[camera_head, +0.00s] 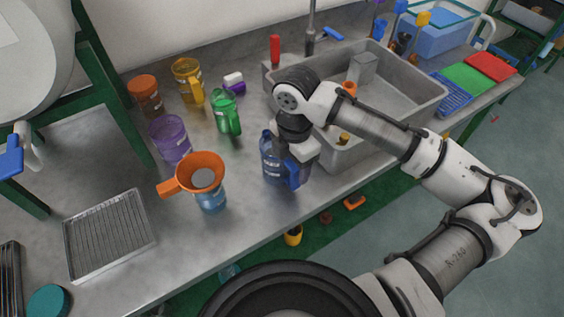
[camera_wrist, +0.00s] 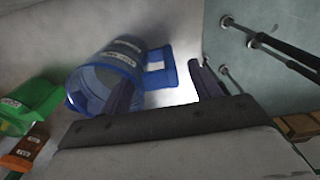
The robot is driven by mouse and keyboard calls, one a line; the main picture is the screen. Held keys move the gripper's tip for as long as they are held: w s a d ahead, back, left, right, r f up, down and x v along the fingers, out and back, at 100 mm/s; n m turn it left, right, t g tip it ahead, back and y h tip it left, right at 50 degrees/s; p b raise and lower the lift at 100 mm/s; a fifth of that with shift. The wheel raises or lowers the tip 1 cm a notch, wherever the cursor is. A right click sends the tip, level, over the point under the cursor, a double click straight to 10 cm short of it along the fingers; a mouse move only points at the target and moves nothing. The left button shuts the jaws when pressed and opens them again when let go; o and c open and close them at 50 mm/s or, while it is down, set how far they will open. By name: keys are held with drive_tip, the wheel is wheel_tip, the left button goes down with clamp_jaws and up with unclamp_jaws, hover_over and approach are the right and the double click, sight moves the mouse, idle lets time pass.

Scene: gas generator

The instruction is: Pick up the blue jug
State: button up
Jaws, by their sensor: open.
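The blue jug (camera_head: 269,158) stands upright on the grey counter, just left of the sink. Its blue handle (camera_head: 292,174) faces the front right. My gripper (camera_head: 297,160) is above and beside the jug, over its handle side, and partly covers it. In the wrist view my gripper (camera_wrist: 161,80) is open, with its two dark fingers apart and nothing held. There the jug (camera_wrist: 92,88) is seen from above, its rim near the left finger. The handle (camera_wrist: 160,68) shows between the two fingertips; I cannot tell its depth relative to them.
A green jug (camera_head: 225,113) stands left of the blue jug. A purple jug (camera_head: 170,139) and a container with an orange funnel (camera_head: 200,174) stand farther left. The sink (camera_head: 415,85) is to the right. The counter's front edge is close to the blue jug.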

drive_tip(key=shift+f, duration=1.45)
drive_tip(key=shift+c, duration=0.4)
clamp_jaws()
drive_tip(key=shift+r, duration=0.15)
wheel_tip(320, 180, up, 20)
drive_tip(key=b, duration=0.1)
drive_tip(key=shift+b, duration=0.35)
